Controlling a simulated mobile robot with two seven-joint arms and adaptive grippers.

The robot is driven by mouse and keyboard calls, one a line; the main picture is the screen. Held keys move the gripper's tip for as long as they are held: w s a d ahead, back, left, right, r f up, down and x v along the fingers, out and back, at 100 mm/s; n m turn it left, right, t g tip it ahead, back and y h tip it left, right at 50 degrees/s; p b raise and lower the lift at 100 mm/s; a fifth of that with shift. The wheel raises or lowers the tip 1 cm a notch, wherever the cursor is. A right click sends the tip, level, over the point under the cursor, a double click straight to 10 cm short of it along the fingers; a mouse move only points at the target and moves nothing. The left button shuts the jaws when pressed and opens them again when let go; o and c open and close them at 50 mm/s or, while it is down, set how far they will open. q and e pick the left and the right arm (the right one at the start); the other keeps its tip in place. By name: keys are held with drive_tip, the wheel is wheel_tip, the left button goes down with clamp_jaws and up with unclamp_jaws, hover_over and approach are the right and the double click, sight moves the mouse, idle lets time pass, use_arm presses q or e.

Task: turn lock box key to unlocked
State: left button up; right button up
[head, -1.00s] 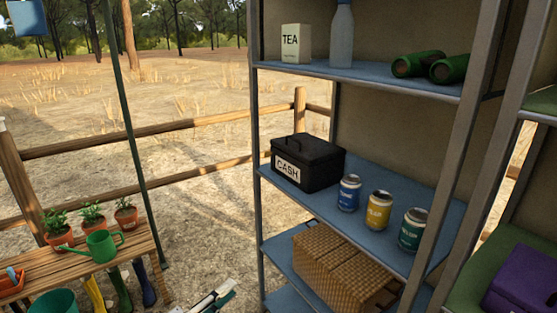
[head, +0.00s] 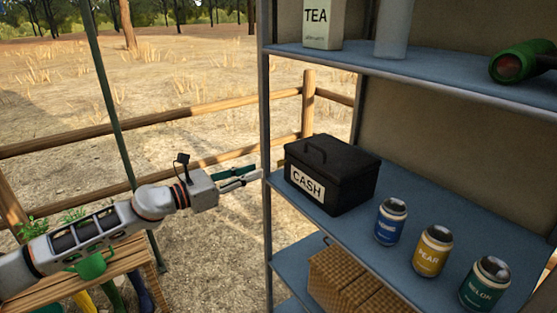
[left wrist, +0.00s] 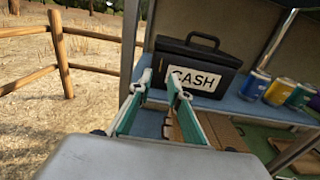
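The black lock box (head: 345,180) with a white CASH label and a top handle stands on the blue middle shelf. It also shows in the left wrist view (left wrist: 218,60), straight beyond the fingers. My right gripper is not in view.
The shelf post (head: 267,200) stands close to my left fingertips. Blue, yellow and green cans (head: 431,252) stand right of the box. The upper shelf (head: 400,74) holds a TEA box (head: 322,22). A wicker basket (head: 350,285) is below. A wooden fence (head: 200,115) runs behind.

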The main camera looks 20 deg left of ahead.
sight(282, 163)
use_arm(q)
drive_tip(key=x, duration=0.7)
drive_tip(key=shift+d+p, duration=0.25)
drive_tip(key=shift+p, duration=0.05)
drive_tip(key=shift+w, duration=0.15)
clamp_jaws()
